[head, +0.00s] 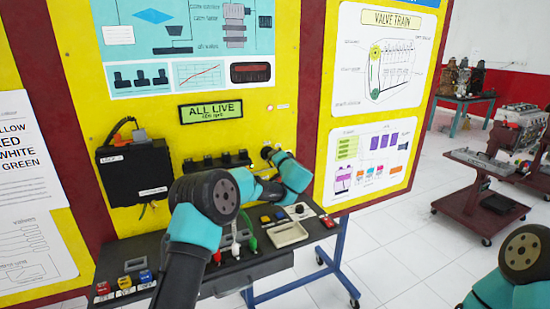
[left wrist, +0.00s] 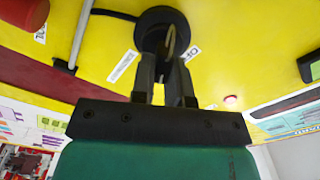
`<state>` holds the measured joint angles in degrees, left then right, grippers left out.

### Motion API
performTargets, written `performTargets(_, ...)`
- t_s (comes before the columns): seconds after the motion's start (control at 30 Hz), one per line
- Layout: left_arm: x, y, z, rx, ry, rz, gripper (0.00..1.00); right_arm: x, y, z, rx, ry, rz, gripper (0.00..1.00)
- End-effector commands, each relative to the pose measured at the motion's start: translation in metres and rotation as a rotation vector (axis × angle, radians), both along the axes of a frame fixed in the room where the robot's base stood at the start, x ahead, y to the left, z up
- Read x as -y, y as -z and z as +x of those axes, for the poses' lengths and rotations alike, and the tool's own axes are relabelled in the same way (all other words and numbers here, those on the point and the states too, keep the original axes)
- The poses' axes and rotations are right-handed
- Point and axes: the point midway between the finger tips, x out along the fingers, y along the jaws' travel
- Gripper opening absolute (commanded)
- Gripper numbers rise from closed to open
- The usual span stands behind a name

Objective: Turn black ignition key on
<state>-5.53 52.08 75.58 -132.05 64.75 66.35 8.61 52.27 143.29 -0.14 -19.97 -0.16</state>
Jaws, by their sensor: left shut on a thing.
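The black ignition switch (left wrist: 158,18) is a round black part on the yellow panel, seen at the top middle of the left wrist view. A thin, light-coloured key edge (left wrist: 171,42) shows in front of it, between the fingers. My left gripper (left wrist: 163,70) has both fingers at the switch and is shut on the key; the fingers cover most of it. In the head view the switch (head: 266,151) is small on the panel, and my left arm hides much of it and the gripper. My right arm shows at the lower right; its gripper is out of view.
The yellow panel carries an "ALL LIVE" display (head: 210,111), a black box (head: 135,172) and a row of black parts (head: 220,161). A dark console shelf (head: 185,285) with coloured switches and a tray (head: 289,234) juts out below.

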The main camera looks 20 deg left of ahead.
Motion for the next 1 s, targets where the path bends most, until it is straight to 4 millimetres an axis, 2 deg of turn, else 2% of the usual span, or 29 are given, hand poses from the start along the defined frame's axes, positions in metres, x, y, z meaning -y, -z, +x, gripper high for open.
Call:
performTargets(0.2,0.0,0.0,0.0,0.0,0.001,0.001,0.0,0.0,0.0,0.0,0.0,0.0,0.0,0.0)
performTargets(0.23,0.0,0.0,0.0,0.0,0.001,0.001,0.18,0.0,0.0,0.0,0.0,0.0,0.0,0.0)
performTargets(0.47,0.0,0.0,0.0,0.0,0.001,0.0,0.4,0.0,0.0,0.0,0.0,0.0,0.0,0.0)
performTargets(0.77,0.001,0.0,-0.001,0.001,0.001,0.0,0.4,0.0,0.0,0.0,0.0,0.0,0.0,0.0)
performTargets(1.0,0.013,0.0,-0.015,-0.001,0.002,-0.001,0.4,0.0,0.0,0.0,0.0,0.0,0.0,0.0)
